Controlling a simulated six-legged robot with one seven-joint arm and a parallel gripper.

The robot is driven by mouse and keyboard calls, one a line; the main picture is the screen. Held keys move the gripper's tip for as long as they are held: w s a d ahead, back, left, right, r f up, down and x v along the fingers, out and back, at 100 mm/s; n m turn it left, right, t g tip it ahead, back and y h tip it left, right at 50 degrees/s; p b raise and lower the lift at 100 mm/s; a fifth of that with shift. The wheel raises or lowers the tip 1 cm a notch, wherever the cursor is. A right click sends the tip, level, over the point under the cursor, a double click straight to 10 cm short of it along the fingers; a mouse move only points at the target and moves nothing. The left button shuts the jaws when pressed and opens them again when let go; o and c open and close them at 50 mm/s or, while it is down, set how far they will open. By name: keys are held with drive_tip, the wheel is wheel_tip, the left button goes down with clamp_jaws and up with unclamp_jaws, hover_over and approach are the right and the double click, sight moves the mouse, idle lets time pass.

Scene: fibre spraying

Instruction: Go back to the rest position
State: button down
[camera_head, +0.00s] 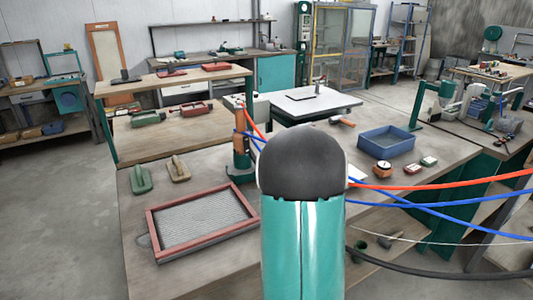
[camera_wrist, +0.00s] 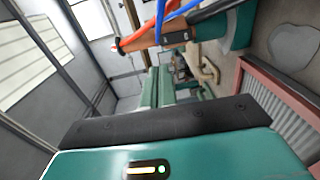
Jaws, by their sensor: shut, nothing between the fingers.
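My gripper (camera_wrist: 165,130) shows in the wrist view as a teal housing with a black edge and a small lit strip, across the bottom. In the head view my own teal arm with a dark rounded joint stands at the bottom centre and hides part of the workbench (camera_head: 290,145). A stand with an orange-brown body (camera_head: 239,138) and green base is left of my arm, with red and blue hoses. It also shows at the top of the wrist view (camera_wrist: 150,40), apart from my gripper.
Hoses (camera_head: 450,185) stretch across the right side. The left floor is clear.

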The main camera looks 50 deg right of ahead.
drive_tip(key=shift+s+r, duration=0.1)
drive_tip(key=shift+s, duration=0.05)
drive_tip(key=a+r+m+g+h, duration=0.1)
drive_tip(key=a+r+m+g, duration=0.15)
drive_tip(key=a+m, duration=0.45)
drive_tip(key=a+r+m+g, duration=0.2)
drive_tip(key=a+r, duration=0.2)
drive_tip(key=a, duration=0.8)
drive_tip(key=s+a+f+m+g+y, duration=0.2)
drive_tip(key=s+a+g+y, duration=0.1)
drive_tip(key=s+a, duration=0.8)
drive_tip(key=s+a+f+m+g+y, duration=0.3)
drive_tip(key=s+a, duration=0.7)
drive_tip(key=a, duration=0.5)
drive_tip(key=shift+s+a+m, duration=0.2)
drive_tip(key=shift+s+m, duration=0.1)
drive_tip(key=shift+s, duration=0.1)
drive_tip(key=shift+f+g, duration=0.1)
drive_tip(key=shift+g, duration=0.15)
